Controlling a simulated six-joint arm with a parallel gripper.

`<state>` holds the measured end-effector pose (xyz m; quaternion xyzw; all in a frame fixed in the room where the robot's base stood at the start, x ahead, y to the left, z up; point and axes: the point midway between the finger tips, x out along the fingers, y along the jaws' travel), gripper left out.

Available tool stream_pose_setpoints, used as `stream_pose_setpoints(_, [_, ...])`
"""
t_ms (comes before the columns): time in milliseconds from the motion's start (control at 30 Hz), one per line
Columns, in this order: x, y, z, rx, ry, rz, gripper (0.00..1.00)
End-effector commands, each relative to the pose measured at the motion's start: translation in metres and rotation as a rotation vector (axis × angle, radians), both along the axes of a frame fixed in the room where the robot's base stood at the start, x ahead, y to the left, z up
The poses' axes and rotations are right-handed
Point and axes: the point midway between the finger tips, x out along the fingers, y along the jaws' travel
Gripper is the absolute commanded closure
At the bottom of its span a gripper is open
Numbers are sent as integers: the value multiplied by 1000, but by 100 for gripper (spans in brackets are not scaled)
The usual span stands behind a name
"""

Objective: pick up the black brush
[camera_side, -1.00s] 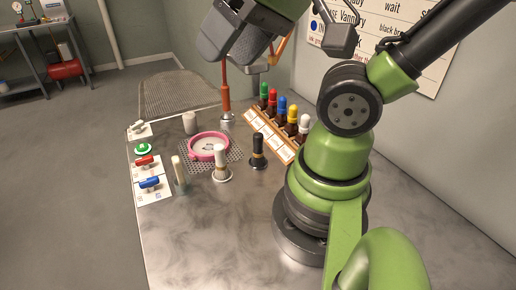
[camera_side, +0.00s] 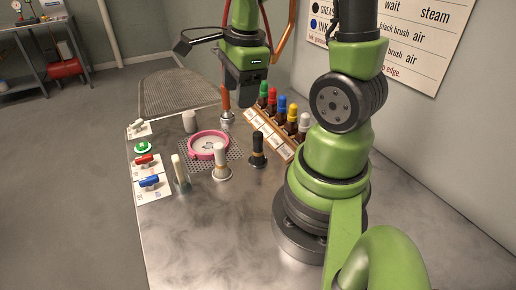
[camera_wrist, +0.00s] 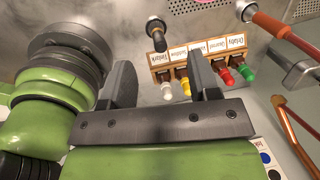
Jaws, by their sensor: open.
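In the wrist view the brush (camera_wrist: 157,36) shows near the top, beyond the fingertips. My gripper (camera_side: 240,104) hangs above the table, pointing down, higher than the brush and farther back in the side view. In the wrist view my gripper (camera_wrist: 162,75) has its two dark fingers wide apart with nothing between them. The brush touches neither finger.
A wooden rack (camera_side: 270,138) of bottles with coloured caps stands right behind the brush. A white-topped brush (camera_side: 221,162) stands to its left, near a pink ring-shaped dish (camera_side: 208,146). The front of the table is clear.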

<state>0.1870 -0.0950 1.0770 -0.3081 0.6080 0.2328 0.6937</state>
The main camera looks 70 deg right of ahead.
Motion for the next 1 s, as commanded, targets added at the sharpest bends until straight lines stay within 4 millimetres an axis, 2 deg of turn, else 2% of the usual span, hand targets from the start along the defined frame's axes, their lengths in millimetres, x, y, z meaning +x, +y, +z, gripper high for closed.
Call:
stream_pose_setpoints(33, [-4,-10,-14,30,38,-146,44])
stream_pose_setpoints(100, [-10,-19,-29,59,74,-334,44])
stream_pose_setpoints(200, [-17,-28,-45,86,109,-528,44])
stream_pose_setpoints(300, [-21,-32,-54,99,127,-637,44])
stream_pose_setpoints(700, [-22,-34,-98,103,135,-676,44])
stream_pose_setpoints(867, [-22,-34,-105,103,132,-676,44])
stream_pose_setpoints(1000, [-24,-36,-119,104,135,-677,44])
